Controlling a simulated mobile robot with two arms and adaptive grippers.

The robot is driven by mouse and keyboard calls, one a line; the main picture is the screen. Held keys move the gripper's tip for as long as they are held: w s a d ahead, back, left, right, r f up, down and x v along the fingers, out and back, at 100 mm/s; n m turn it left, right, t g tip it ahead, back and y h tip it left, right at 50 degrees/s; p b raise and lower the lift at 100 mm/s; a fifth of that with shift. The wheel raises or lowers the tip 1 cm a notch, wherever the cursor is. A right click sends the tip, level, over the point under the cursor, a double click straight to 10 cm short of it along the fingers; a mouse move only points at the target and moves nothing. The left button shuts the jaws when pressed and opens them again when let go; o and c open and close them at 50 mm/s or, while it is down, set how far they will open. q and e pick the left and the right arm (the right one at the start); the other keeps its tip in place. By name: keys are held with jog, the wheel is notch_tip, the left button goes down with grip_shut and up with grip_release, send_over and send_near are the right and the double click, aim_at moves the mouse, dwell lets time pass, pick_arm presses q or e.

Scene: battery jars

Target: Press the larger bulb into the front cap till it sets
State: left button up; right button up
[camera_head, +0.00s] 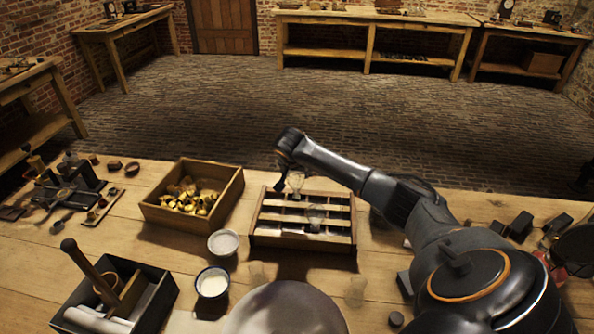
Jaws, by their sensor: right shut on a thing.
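My right gripper (287,174) is shut on a clear glass bulb (295,184) and holds it over the back left part of a slotted wooden rack (305,250). I cannot tell whether the bulb touches the rack. A second clear glass piece (315,217) sits at the middle of the rack. Which of the two is larger is hard to tell. I cannot make out the front cap in the rack; the gripper and glass cover part of it. Several brass pieces, perhaps caps, lie in a wooden box (156,212) left of the rack. My left gripper is not in view.
Two bowls of white material, one behind (223,243) and one nearer (212,283), stand left of the rack's front. A black tray (150,310) with a wooden-handled tool is front left. Dark blocks (520,226) lie right.

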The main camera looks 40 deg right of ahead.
jog(key=shift+f+p, duration=0.45)
dwell(1.0)
jog(key=shift+f, duration=0.3)
dwell(1.7)
jog(key=shift+p, duration=0.35)
jog(key=shift+c, duration=0.2)
dwell(1.7)
jog(key=o, duration=1.2)
jog(key=shift+r, duration=0.1)
jog(key=v, duration=1.1)
jog(key=shift+s+a+r, duration=0.15)
jog(key=shift+r, duration=0.15)
jog(key=shift+a, duration=0.1)
